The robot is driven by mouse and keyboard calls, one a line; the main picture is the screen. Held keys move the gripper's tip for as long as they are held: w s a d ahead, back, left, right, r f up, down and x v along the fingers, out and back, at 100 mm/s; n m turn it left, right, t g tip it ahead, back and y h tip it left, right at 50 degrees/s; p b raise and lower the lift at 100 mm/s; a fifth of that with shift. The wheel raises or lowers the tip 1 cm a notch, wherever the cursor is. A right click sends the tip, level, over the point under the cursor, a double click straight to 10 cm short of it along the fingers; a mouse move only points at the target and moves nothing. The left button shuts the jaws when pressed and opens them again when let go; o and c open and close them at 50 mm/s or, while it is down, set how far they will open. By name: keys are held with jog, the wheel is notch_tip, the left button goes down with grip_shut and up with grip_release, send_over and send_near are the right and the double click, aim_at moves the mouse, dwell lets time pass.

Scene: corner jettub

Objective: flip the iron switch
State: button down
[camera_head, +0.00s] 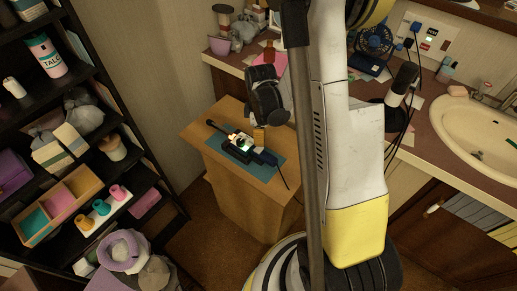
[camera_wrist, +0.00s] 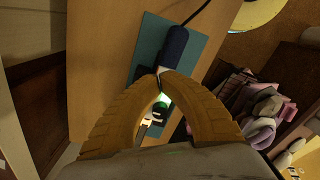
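The iron (camera_head: 265,157) is a long dark tool with a blue handle and a cord. It lies on a teal mat (camera_head: 262,175) on a small wooden cabinet. My gripper (camera_head: 259,141) points down over the iron's middle. In the wrist view, the yellow fingers of my gripper (camera_wrist: 160,76) arch inward and their tips meet beside the blue handle (camera_wrist: 175,46). A green light (camera_wrist: 159,107) and a pale part of the iron show between the fingers. I see nothing clearly held. The switch cannot be made out, and contact cannot be told.
A counter with a fan (camera_head: 373,45), a sink (camera_head: 475,135) and toiletries stands behind and to the right. A dark shelf (camera_head: 85,165) with bottles and boxes is at the left. The cabinet top (camera_head: 203,132) is bare around the mat.

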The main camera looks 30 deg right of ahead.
jog(key=shift+f+b, duration=0.8)
jog(key=shift+f, duration=0.65)
dwell(0.5)
jog(key=shift+r, duration=0.15)
jog(key=shift+r+p, duration=2.4)
jog(key=shift+r, duration=1)
